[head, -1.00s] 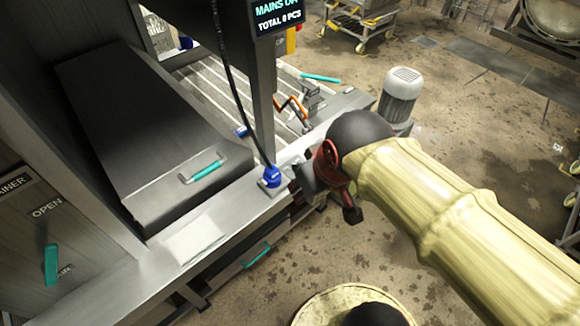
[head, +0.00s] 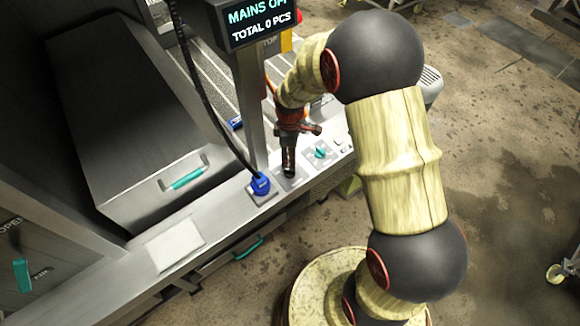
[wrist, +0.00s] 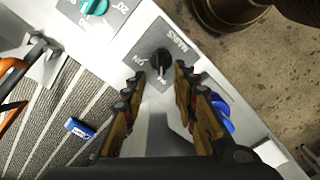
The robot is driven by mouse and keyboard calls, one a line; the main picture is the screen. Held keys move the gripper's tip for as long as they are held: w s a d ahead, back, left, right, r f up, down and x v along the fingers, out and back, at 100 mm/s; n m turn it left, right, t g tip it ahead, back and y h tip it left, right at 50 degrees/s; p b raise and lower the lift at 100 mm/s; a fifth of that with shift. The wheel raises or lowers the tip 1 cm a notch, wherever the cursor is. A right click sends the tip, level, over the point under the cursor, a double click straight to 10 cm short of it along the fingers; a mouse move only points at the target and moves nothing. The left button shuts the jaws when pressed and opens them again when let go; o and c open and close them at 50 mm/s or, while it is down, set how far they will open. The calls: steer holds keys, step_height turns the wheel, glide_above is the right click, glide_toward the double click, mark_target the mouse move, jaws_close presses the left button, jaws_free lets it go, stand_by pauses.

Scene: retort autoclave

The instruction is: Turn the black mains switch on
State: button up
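The black mains switch (wrist: 160,60) is a small knob on a grey plate (wrist: 146,47) lettered MAINS and ON in the wrist view. My gripper (wrist: 155,78) is open, its two fingers apart on either side just short of the knob; I cannot tell whether they touch it. In the head view my gripper (head: 289,166) points down over the mains plate (head: 291,181) on the front ledge, and it hides the knob. The display (head: 258,18) reads MAINS with a cut-off second word, apparently OFF, and TOTAL 0 PCS.
The display post (head: 250,110) stands close behind. A slatted conveyor (wrist: 50,110) lies beside the ledge.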

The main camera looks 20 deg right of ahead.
mark_target(290, 170)
step_height(290, 170, down, 7)
steer(key=shift+f+b, duration=0.1)
steer(key=shift+b, duration=0.45)
steer(key=shift+s, duration=0.1)
steer(key=shift+c, duration=0.4)
jaws_close()
